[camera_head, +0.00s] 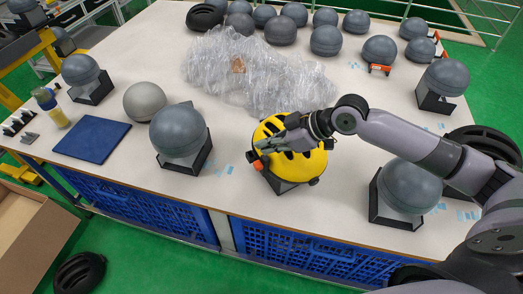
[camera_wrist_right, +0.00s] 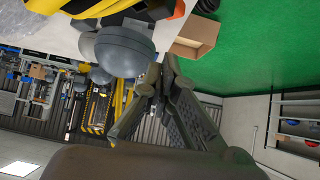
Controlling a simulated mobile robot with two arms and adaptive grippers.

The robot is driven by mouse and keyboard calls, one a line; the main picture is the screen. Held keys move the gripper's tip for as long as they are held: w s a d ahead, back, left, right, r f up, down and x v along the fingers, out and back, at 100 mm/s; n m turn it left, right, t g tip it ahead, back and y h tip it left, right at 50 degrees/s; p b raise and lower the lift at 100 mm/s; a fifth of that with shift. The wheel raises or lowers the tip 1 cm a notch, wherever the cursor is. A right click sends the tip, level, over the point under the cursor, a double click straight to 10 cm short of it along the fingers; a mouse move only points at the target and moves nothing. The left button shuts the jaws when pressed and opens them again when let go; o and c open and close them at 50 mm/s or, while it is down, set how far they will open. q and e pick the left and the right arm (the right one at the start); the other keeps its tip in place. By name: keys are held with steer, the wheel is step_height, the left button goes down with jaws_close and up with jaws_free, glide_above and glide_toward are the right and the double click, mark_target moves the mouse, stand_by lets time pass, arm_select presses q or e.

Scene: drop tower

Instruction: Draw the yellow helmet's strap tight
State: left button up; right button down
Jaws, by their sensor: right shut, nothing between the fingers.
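The yellow helmet (camera_head: 303,166) with black vents sits on a dark stand near the table's front edge, centre right in the head view. In the wrist view the gripper (camera_wrist_right: 152,84) points away from the helmet (camera_wrist_right: 82,7), which shows at the top left edge. My left gripper is not in view.
Grey head forms on stands flank the helmet at left (camera_head: 179,130) and right (camera_head: 410,186). Crumpled clear wrap (camera_head: 240,65) lies behind it. A blue mat (camera_head: 92,138) lies at the left. Several grey balls stand along the back. A cardboard box (camera_head: 30,235) is on the floor.

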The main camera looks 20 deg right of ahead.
mark_target(257, 163)
steer(key=f, duration=0.1)
steer(key=a+f, duration=0.1)
steer(key=w+f+p, duration=0.1)
steer(key=shift+a+f, duration=0.15)
steer(key=shift+f, duration=0.9)
step_height(257, 163, down, 3)
steer(key=shift+b, duration=0.9)
steer(key=shift+w+r, duration=0.1)
